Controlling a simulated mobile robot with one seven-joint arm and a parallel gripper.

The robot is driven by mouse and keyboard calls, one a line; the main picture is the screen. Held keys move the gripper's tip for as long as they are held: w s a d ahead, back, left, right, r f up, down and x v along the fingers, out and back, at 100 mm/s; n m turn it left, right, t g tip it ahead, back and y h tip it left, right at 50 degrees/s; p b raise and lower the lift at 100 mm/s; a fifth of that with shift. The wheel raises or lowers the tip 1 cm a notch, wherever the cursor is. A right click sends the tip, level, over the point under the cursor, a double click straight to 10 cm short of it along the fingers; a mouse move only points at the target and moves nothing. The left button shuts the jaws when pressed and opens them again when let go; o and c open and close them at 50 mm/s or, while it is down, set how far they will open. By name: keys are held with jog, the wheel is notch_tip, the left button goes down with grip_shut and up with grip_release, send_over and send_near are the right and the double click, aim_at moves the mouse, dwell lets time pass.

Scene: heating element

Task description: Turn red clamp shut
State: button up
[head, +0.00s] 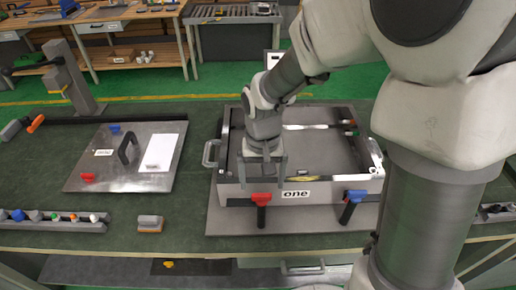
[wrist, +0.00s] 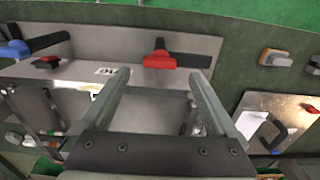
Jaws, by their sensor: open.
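The red clamp (head: 262,198) sits on the front wall of the grey box labelled "one" (head: 230,193), left of the label. Its black handle (head: 262,218) hangs downward in the head view. In the wrist view the red clamp (wrist: 160,60) lies just beyond the fingertips, with its black handle pointing away from my gripper. My gripper (head: 263,178) hangs over the box's front edge, just above the clamp. Its two fingers are apart and empty in the wrist view (wrist: 160,80). No contact with the clamp shows.
A blue clamp (head: 355,197) sits on the same wall to the right. A metal lid (head: 110,181) with a black handle lies left of the box. A small grey and orange block (head: 150,223) stands at the front. Green table is clear between lid and block.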

aim_at(262, 195)
jog(key=shift+f, duration=2.35)
grip_shut()
